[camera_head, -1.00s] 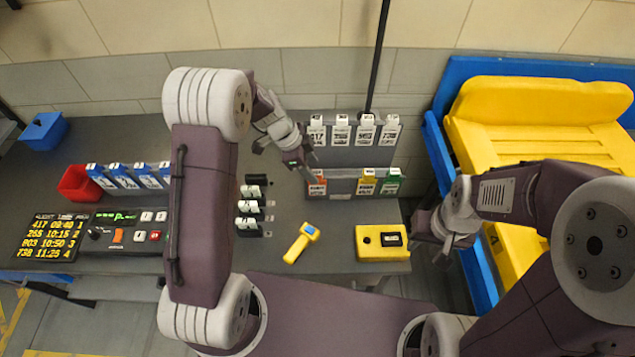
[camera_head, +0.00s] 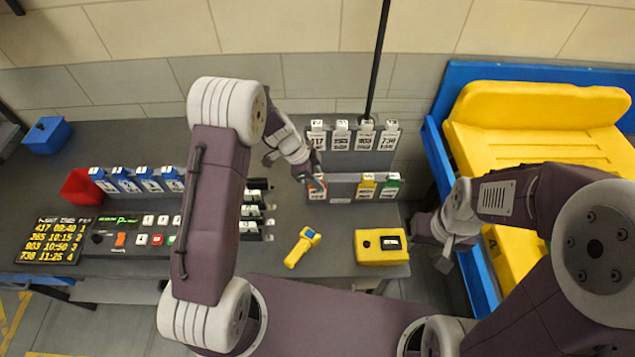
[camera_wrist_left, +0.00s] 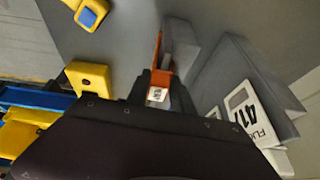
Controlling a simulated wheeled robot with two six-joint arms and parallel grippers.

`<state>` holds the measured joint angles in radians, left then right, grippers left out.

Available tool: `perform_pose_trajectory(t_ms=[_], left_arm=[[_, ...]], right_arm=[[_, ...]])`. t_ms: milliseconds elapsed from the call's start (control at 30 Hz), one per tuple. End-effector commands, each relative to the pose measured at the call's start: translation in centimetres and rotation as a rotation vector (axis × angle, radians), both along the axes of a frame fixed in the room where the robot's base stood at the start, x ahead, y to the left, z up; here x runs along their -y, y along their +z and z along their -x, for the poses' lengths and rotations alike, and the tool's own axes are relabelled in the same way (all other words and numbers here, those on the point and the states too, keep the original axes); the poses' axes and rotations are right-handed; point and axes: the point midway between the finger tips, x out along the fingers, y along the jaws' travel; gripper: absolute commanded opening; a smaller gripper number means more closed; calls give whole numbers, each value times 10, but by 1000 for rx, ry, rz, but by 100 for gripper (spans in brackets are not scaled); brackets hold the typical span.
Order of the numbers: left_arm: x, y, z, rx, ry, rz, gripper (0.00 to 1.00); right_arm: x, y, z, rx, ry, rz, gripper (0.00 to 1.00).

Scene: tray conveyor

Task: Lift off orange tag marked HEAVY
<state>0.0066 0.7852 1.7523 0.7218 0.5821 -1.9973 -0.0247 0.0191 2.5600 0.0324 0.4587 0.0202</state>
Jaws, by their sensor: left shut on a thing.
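The orange tag (camera_head: 316,187) is at the left end of the lower row on the grey tag rack. In the left wrist view the orange tag (camera_wrist_left: 157,68) stands on edge between my fingers, with a white printed label near its end. My left gripper (camera_head: 310,178) is at the rack and shut on the orange tag, partly covering it in the head view. I cannot read HEAVY on it, and I cannot tell whether it is clear of its holder. My right gripper (camera_head: 440,235) hangs beside the blue frame, away from the rack; its finger opening is unclear.
A yellow tag (camera_head: 366,186) and a green tag (camera_head: 390,186) stand right of it in the lower row. White number tags (camera_head: 341,136) line the upper row. A yellow scanner (camera_head: 302,246) and yellow box (camera_head: 382,246) lie in front. Yellow trays (camera_head: 540,110) are at right.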

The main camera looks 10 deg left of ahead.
Motion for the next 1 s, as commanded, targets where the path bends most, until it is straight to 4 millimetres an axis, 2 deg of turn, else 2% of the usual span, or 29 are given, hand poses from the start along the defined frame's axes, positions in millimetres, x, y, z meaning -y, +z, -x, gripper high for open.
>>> perform_pose_trajectory(t_ms=[167,433,667,800,1000], left_arm=[[0,20,0,5,0,0,0],[1,70,4,6,-1,0,0],[-47,64,22,2,5,0,0],[-82,64,35,3,7,-1,0],[-119,66,49,1,4,0,0]], right_arm=[[0,-4,0,0,0,0,36],[0,-11,0,0,0,0,36],[0,-32,0,0,0,0,36],[0,-43,0,0,0,0,36],[0,-51,0,0,0,0,36]])
